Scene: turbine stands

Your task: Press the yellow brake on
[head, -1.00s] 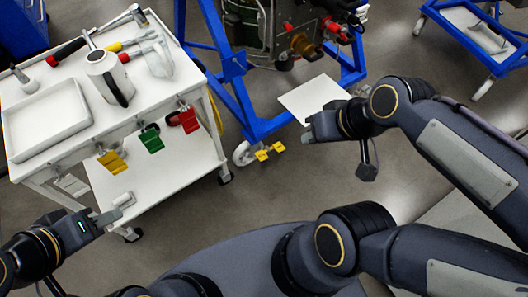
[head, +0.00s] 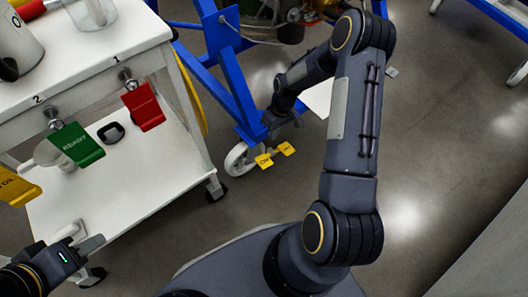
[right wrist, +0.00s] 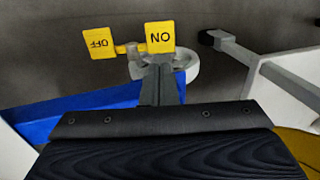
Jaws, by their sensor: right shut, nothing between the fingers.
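The yellow brake has two pads on a caster of the blue stand. The ON pad (head: 263,160) is on the left in the head view, beside the grey caster wheel (head: 238,160); the OFF pad (head: 286,148) is on its right. In the right wrist view the ON pad (right wrist: 160,37) is on the right and the OFF pad (right wrist: 98,43) on the left. My right gripper (right wrist: 160,70) is shut and empty, its tips just below the ON pad in that picture; contact cannot be told. My left gripper (head: 88,238) is open and empty beside the cart.
The blue stand (head: 222,70) rises behind the caster. A white cart (head: 130,180) stands at the left, with red (head: 143,107), green (head: 77,145) and yellow (head: 18,188) tags hanging from it. Grey floor (head: 240,205) is clear in front of the caster.

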